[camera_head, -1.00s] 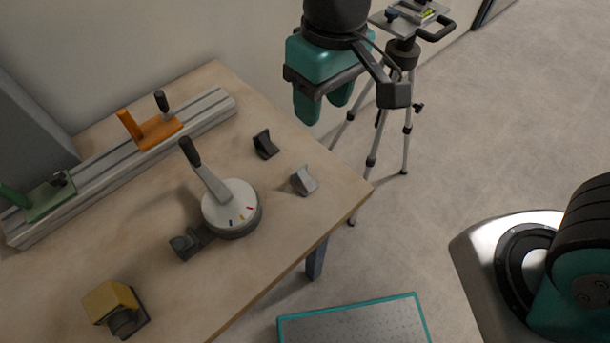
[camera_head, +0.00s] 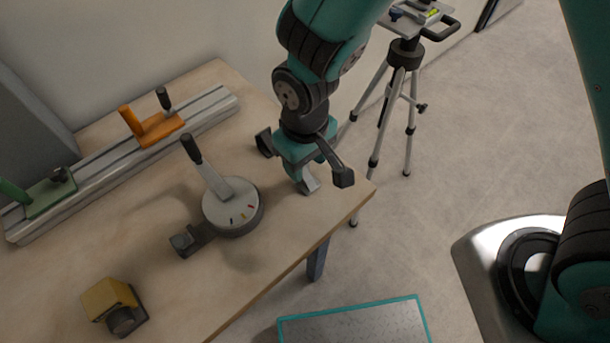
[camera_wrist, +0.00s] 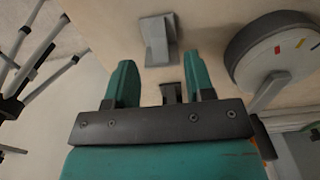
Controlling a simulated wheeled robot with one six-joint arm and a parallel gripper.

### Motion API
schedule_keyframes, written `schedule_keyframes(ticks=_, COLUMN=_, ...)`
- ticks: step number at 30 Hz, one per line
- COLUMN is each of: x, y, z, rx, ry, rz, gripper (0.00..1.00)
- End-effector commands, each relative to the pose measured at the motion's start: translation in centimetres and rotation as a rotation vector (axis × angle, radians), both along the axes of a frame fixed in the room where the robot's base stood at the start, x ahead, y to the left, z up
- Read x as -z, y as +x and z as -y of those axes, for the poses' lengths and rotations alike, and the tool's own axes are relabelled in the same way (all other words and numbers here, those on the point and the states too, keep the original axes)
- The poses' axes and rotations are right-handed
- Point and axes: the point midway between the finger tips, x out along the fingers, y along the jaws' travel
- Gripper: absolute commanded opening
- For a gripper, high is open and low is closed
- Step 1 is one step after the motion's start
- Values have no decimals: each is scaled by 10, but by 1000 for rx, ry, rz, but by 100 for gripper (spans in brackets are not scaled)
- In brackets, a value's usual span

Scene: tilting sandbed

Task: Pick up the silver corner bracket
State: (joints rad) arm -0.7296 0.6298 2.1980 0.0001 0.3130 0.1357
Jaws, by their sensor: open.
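The silver corner bracket (camera_head: 310,185) lies on the wooden table near its right corner, partly covered by my gripper (camera_head: 304,168) in the head view. In the wrist view the silver bracket (camera_wrist: 157,40) shows just beyond the tips of my gripper (camera_wrist: 160,68). The teal fingers are open and apart, with nothing held between them. How high the fingertips are above the table is hard to tell.
A dark bracket (camera_head: 264,142) lies close behind my gripper; it also shows between the fingers in the wrist view (camera_wrist: 171,92). A round dial with a lever (camera_head: 233,208) stands to the left. A tripod (camera_head: 404,95) stands beyond the table edge.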

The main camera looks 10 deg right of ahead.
Motion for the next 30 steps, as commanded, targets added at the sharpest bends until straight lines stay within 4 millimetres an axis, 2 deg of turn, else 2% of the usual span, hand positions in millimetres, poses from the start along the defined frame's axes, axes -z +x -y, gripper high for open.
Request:
schedule_keyframes(ticks=1, x=11, y=-1, z=1, rx=0, ry=-4, rz=-4, gripper=49)
schedule_keyframes(ticks=6, x=37, y=-1, z=1, rx=0, ry=-3, rz=-4, gripper=49)
schedule_keyframes(ticks=10, x=45, y=0, z=0, rx=0, ry=-1, rz=-2, gripper=49)
schedule_keyframes(ticks=16, x=45, y=0, z=0, rx=0, ry=0, rz=0, gripper=49)
schedule_keyframes(ticks=17, x=45, y=0, z=0, rx=0, ry=0, rz=0, gripper=44)
schedule_keyframes(ticks=20, x=45, y=0, z=0, rx=0, ry=-1, rz=-1, gripper=21)
schedule_keyframes(ticks=21, x=45, y=0, z=0, rx=0, ry=-1, rz=-1, gripper=17)
schedule_keyframes(ticks=30, x=43, y=0, z=0, rx=0, ry=0, rz=0, gripper=18)
